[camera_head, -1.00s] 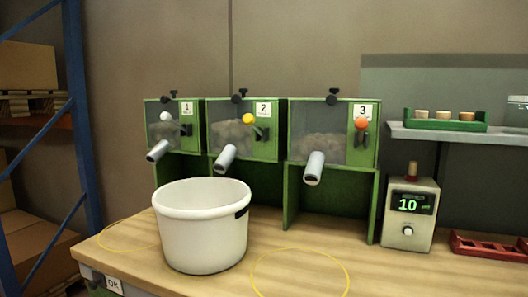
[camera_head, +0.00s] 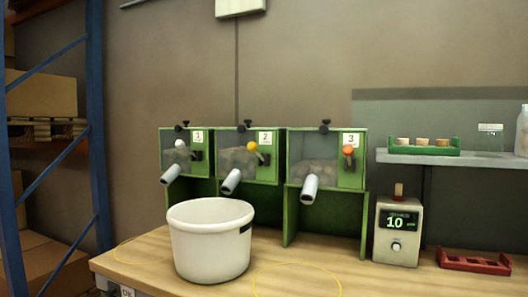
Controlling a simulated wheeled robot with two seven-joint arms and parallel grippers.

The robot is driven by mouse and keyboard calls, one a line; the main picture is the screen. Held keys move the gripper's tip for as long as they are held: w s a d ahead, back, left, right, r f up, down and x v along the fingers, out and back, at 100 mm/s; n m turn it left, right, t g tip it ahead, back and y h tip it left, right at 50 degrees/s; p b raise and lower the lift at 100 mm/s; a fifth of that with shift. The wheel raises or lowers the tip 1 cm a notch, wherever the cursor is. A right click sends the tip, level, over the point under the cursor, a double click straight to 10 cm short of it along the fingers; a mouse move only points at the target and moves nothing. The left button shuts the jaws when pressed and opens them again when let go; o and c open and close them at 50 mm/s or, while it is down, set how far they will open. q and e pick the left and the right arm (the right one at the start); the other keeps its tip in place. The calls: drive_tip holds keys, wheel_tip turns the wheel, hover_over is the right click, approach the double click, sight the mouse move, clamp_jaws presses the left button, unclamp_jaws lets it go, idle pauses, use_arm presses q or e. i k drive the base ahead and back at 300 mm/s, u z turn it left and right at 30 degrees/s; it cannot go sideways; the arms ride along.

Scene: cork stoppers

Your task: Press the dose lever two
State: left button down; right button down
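Dispenser two (camera_head: 249,154) is the middle of three green boxes with clear fronts and brownish contents. Its lever has a yellow ball (camera_head: 252,146) and sits at the upper right of its front, beside the label 2. Its grey spout (camera_head: 231,181) points down and left, towards the white bucket (camera_head: 211,243), which stands on the bench in front of dispensers one and two. The inside of the bucket is mostly hidden. Neither of my grippers shows in this view.
Dispenser one has a white-ball lever (camera_head: 179,143) and dispenser three an orange-ball lever (camera_head: 348,150). A counter box (camera_head: 397,233) reading 10 stands at right, near a red rack (camera_head: 474,261). A shelf (camera_head: 428,158) holds a green tray (camera_head: 424,150). The bench front right of the bucket is clear, with a yellow ring.

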sight(252, 146)
drive_tip(key=z, duration=0.05)
drive_tip(key=k, duration=0.3)
drive_tip(key=u, duration=0.8)
drive_tip(key=i, duration=1.25)
drive_tip(key=z, duration=0.8)
